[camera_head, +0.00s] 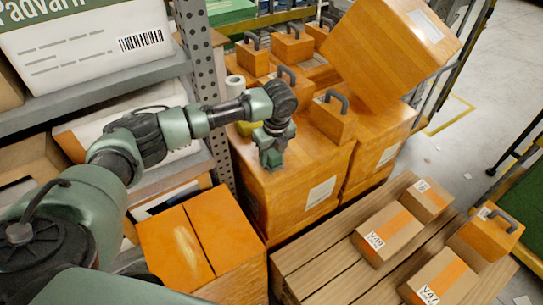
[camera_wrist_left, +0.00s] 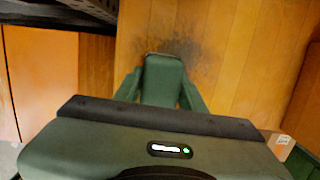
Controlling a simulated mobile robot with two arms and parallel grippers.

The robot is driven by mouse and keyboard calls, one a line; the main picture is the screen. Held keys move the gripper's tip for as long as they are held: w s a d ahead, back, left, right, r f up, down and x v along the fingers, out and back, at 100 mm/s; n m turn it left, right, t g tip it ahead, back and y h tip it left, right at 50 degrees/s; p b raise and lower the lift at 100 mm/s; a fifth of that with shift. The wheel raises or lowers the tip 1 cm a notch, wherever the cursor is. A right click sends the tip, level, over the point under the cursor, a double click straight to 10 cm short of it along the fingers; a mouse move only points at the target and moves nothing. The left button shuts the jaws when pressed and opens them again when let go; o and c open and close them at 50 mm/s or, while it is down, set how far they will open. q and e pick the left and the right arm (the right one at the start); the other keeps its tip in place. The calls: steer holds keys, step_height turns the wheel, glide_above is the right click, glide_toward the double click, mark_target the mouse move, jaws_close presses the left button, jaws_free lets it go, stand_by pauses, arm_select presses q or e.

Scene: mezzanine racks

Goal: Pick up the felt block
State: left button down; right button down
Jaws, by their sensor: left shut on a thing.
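My left gripper (camera_head: 271,158) is over the top of a large orange wooden crate (camera_head: 290,195) in the head view. In the left wrist view its two green fingers (camera_wrist_left: 163,92) close on the sides of a dark green block (camera_wrist_left: 163,70), which I take to be the felt block. The block's lower part is hidden by the gripper body. Behind it is the crate's plank top with a dark smudge. I cannot tell whether the block touches the crate. My right gripper is not in view.
A rack with perforated post (camera_head: 207,75) stands left of the crate. Several orange blocks with grey handles (camera_head: 333,115) and a tilted large box (camera_head: 390,50) are behind. A white roll (camera_head: 235,85) is close to my arm. A slatted pallet (camera_head: 330,250) holds small cartons at front right.

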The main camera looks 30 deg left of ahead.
mark_target(272, 150)
arm_select(q)
step_height(272, 150, up, 20)
steer(key=shift+b, duration=0.45)
